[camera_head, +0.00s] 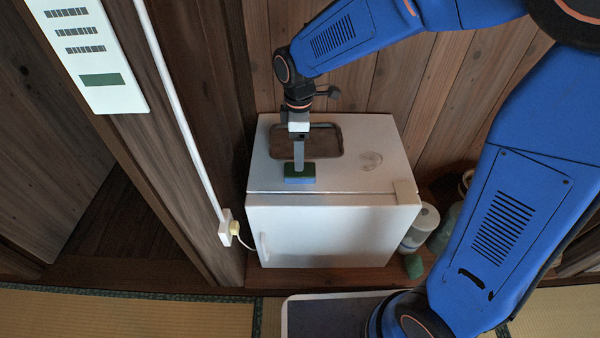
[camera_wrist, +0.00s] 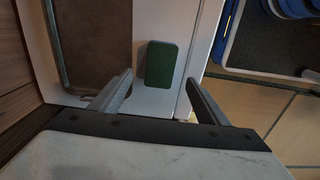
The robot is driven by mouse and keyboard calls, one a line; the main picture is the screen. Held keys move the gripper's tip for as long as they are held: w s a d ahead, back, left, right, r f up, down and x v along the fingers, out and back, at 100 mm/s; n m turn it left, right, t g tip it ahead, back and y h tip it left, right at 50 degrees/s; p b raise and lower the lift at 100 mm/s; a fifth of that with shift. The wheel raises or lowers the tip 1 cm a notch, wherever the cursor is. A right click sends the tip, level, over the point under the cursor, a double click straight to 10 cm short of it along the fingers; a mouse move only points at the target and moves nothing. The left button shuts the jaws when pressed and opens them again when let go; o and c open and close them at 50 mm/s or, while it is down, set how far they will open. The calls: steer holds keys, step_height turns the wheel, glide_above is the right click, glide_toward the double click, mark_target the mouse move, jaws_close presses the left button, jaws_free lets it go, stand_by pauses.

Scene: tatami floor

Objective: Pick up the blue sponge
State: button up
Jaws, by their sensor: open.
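The blue sponge (camera_head: 300,179) lies flat on top of a small white fridge (camera_head: 330,222), near its front edge. Its upper face is dark green and its lower side is blue. In the wrist view the sponge (camera_wrist: 161,63) shows only its green face, ahead of and between the fingers. My gripper (camera_head: 298,165) is pointing down over the sponge in the head view. In the wrist view my gripper (camera_wrist: 160,85) is open, with one finger to each side and nothing held. Whether the fingertips touch the sponge cannot be told.
A brown tray (camera_head: 328,129) with a dark rim lies behind the sponge on the fridge top. A paper roll (camera_head: 420,226) and a green item (camera_head: 413,266) are beside the fridge. Wooden walls stand close behind and left.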

steer(key=shift+d+f, duration=0.1)
steer(key=shift+f, duration=3.7)
steer(key=c, duration=1.2)
steer(key=shift+r, duration=0.15)
step_height(320, 180, up, 10)
